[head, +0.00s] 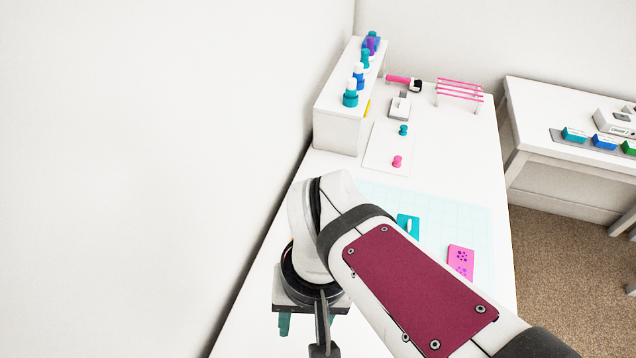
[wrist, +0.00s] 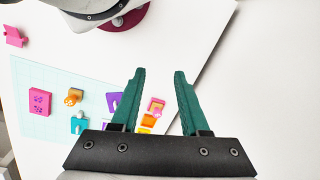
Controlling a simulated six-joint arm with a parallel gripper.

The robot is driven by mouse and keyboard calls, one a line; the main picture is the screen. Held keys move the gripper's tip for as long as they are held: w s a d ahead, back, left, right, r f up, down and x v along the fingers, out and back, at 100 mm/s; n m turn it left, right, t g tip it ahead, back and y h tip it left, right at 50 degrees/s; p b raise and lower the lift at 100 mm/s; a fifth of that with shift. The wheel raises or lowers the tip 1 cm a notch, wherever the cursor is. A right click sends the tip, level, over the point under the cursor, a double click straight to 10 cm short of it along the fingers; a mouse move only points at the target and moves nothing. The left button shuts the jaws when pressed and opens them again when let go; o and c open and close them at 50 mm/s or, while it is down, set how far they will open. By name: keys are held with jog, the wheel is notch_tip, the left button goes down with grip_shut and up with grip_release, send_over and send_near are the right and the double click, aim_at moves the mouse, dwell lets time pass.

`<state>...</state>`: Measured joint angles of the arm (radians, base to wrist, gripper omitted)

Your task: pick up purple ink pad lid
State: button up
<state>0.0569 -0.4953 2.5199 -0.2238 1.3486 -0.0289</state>
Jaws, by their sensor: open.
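My gripper (wrist: 159,78) is open and empty, its two teal fingers apart in the wrist view. In the head view my gripper (head: 296,325) shows only partly at the bottom, behind my arm. A flat purple piece (wrist: 113,101), which looks like the purple ink pad lid, lies just left of the left finger, partly hidden by it. A second purple patch (wrist: 105,126) shows nearer the gripper body, mostly hidden, so I cannot tell what it is. Neither purple piece is between the fingers. I cannot see them in the head view, where my arm blocks that area.
A pink block with purple marks (wrist: 40,102), an orange knobbed piece (wrist: 74,96) and a teal piece (wrist: 77,125) stand to the left. A pink square (wrist: 156,105) and a yellow-orange piece (wrist: 147,122) show between the fingers. The table's right side (wrist: 213,40) is clear to its edge.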

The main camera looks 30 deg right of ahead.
jog(key=w+d+f+h, duration=0.1)
jog(key=w+d+f, duration=0.1)
jog(key=w+d, duration=0.55)
jog(key=w+d+f+h, duration=0.1)
jog(key=w+d+f, duration=0.25)
jog(key=d, duration=0.65)
jog(key=shift+n, duration=0.5)
jog(key=f, duration=0.5)
jog(key=w+f, duration=0.1)
jog(key=f, duration=0.9)
jog(key=shift+w+d+f, duration=0.1)
jog(key=shift+w+d, duration=0.05)
jog(key=shift+d, duration=0.1)
grip_shut()
